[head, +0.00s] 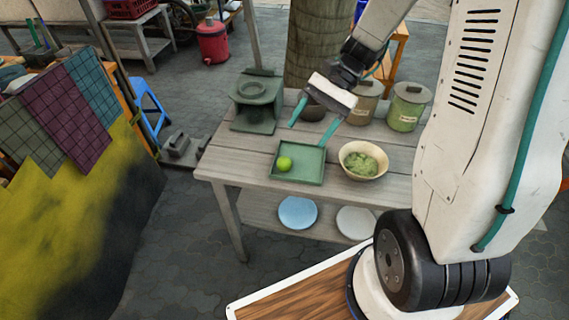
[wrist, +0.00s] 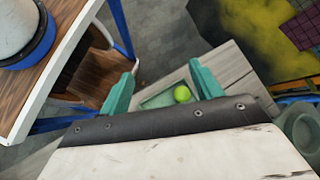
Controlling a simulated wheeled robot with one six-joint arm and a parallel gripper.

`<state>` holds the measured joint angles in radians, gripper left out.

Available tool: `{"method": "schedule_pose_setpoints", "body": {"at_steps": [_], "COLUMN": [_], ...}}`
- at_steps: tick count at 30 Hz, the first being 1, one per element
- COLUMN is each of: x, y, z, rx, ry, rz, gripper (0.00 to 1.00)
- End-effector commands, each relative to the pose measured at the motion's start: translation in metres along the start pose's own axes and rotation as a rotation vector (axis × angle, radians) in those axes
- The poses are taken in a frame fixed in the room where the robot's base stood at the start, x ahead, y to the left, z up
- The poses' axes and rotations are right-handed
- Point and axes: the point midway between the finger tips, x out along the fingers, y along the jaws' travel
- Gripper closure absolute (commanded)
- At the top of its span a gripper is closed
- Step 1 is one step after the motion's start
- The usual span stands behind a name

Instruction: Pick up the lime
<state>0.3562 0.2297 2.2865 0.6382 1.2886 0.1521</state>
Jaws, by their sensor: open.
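The lime (head: 284,163) is a small bright green ball. It lies in the left part of a square green tray (head: 312,178) on the grey wooden table. In the wrist view the lime (wrist: 182,94) shows between my two fingers, nearer the right one, with part of the tray (wrist: 155,101) around it. My gripper (head: 311,134) has teal fingers spread open and empty. It hangs above the table, behind and above the tray, apart from the lime. In the wrist view the fingers of my gripper (wrist: 160,88) stand wide apart.
A cream bowl (head: 363,161) with green contents stands right of the tray. Two lidded jars (head: 408,107) stand at the back right. A green stove-like block (head: 257,103) is at the back left. The table (head: 232,160) is bare left of the tray.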

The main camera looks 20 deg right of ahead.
Motion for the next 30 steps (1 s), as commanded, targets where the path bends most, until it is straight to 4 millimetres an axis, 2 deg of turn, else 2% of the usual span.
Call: {"method": "schedule_pose_setpoints", "body": {"at_steps": [1, 6, 9, 12, 18, 30], "x": [0.006, 0.025, 0.035, 0.043, 0.053, 0.096], "y": [0.001, 0.002, 0.006, 0.01, 0.011, -0.014], "z": [-0.022, -0.084, -0.113, -0.132, -0.146, -0.139], "rx": [0.076, 0.293, 0.393, 0.46, 0.512, 0.511], "ry": [-0.049, -0.178, -0.235, -0.271, -0.3, -0.302], "rz": [-0.042, -0.186, -0.252, -0.298, -0.332, -0.329], "gripper": [0.36, 0.36, 0.36, 0.36, 0.36, 0.36]}}
